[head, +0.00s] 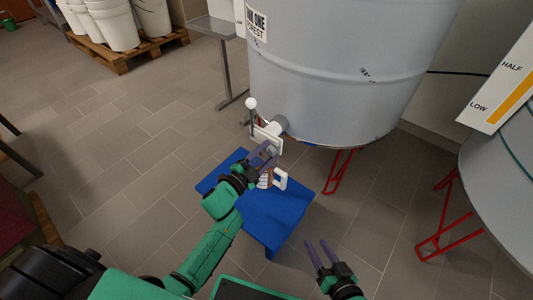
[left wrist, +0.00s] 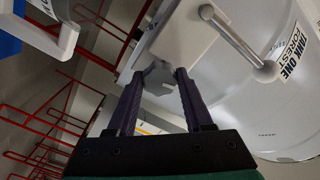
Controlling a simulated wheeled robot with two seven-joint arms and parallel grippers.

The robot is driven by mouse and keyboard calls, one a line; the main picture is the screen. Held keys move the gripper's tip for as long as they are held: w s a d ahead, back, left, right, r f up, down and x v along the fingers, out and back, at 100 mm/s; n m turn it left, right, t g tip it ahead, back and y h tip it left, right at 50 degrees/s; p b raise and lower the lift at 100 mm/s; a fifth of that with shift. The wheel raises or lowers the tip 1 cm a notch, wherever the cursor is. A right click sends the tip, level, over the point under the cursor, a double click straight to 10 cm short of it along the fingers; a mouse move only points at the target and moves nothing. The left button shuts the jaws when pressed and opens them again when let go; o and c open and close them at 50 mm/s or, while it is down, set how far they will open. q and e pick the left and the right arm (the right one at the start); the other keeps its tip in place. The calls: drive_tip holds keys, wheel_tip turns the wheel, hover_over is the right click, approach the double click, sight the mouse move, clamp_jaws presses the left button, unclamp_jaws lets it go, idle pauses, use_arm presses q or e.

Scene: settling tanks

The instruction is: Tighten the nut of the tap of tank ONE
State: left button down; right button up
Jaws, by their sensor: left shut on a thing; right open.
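Tank ONE (head: 330,75) is a large pale grey drum with a "FOREST" label; it also fills the right of the left wrist view (left wrist: 285,110). Its tap (head: 280,124) sticks out low on the front, with a white plate and a ball-ended lever (head: 251,105). The lever shows in the left wrist view (left wrist: 238,43). My left gripper (head: 268,150) is at the tap, shut on the grey nut (left wrist: 158,78), which sits between the fingertips in the left wrist view. The nut is mostly hidden in the head view. My right gripper (head: 322,252) is open and empty, low on the right.
A blue low table (head: 265,220) stands under the tap, with a white-handled vessel (head: 280,179) on it, partly behind my left gripper. Red stand legs (head: 340,170) stand to the right. Another tank (head: 500,170) is at the right edge. White buckets (head: 112,25) stand on a pallet.

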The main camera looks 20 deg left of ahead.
use_arm(q)
drive_tip(key=shift+f+m, duration=0.1)
drive_tip(key=shift+m, duration=1.4)
drive_tip(key=shift+c, duration=1.5)
unclamp_jaws()
